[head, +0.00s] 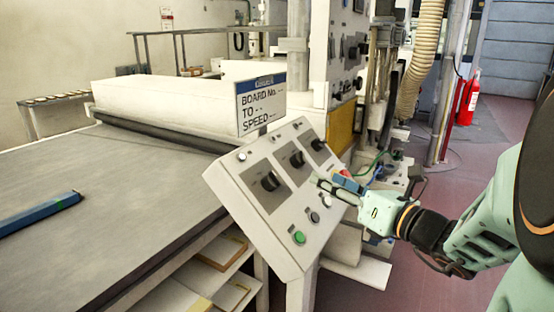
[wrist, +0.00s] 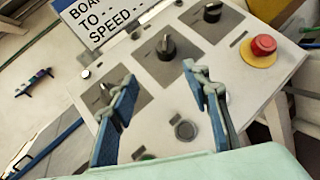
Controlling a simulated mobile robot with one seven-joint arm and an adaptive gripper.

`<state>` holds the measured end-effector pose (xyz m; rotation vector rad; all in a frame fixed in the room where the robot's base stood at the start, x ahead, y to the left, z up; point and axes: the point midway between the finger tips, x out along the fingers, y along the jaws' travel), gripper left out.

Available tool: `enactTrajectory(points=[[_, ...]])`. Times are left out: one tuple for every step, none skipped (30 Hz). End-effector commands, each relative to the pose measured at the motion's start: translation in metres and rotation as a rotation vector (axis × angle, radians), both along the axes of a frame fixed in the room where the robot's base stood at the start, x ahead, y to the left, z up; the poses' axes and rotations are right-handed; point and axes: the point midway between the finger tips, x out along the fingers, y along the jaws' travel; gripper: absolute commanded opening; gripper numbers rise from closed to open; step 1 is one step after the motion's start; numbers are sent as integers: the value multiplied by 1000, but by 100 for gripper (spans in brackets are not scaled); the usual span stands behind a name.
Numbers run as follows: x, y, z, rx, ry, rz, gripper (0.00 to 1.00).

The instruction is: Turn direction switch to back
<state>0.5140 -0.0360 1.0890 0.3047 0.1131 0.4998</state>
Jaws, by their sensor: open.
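A sloped grey control panel (head: 240,190) carries three black rotary switches in a row: a near one (head: 270,181), a middle one (head: 298,159) and a far one (head: 318,144). Their labels are too small to read, so I cannot tell which is the direction switch. My gripper (head: 328,184) is open and empty over the panel's right part. In the wrist view, the middle switch (wrist: 166,46) appears just beyond and between my blue-padded fingertips (wrist: 160,78). The near switch (wrist: 105,90) is partly hidden by the left finger. The far switch (wrist: 212,10) is at the top.
A red stop button (wrist: 263,45) on a yellow base is right of my fingers. A green button (head: 299,237) sits at the panel's lower edge. A sign (head: 260,105) stands behind the panel. A grey conveyor table (head: 110,190) with a blue bar (head: 40,213) lies left.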

Motion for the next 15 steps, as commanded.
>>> enactTrajectory(points=[[1, -6, 0, 26, -3, -25, 44], [1, -9, 1, 36, -5, -34, 44], [2, -10, 2, 46, -7, -43, 44], [4, -11, 2, 50, -8, -46, 44], [5, -11, 3, 53, -9, -49, 44], [8, -9, 3, 53, -9, -49, 44], [11, -8, 3, 53, -9, -48, 44], [15, -6, 3, 52, -10, -47, 44], [20, -2, 3, 52, -10, -45, 44], [25, 0, 2, 51, -9, -45, 44], [30, 3, 2, 52, -10, -44, 44], [37, 6, 2, 51, -10, -44, 44], [42, 9, 2, 50, -9, -44, 44], [48, 12, 2, 51, -10, -44, 44], [55, 16, 2, 51, -10, -44, 44]])
